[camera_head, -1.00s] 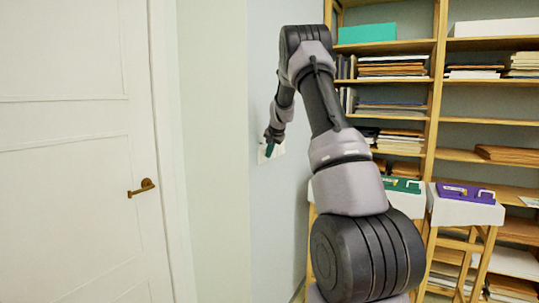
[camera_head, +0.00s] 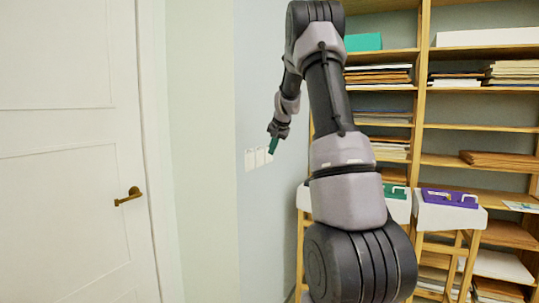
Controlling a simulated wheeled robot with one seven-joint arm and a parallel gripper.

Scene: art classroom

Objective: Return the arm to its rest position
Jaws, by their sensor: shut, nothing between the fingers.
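My arm rises from the lower middle and bends over at the top, with its forearm hanging down to the left. My gripper (camera_head: 273,146) is at its lower end, in front of the pale wall. Its green-tipped fingers point down and are shut with nothing between them. The gripper is small in view. It appears just in front of a white wall switch panel (camera_head: 252,160); I cannot tell the exact gap.
A white door (camera_head: 70,160) with a brass handle (camera_head: 129,196) stands at the left. A wooden shelf (camera_head: 421,110) with paper stacks fills the right. A purple case (camera_head: 450,197) and a green case (camera_head: 394,191) rest on white-topped stands before it.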

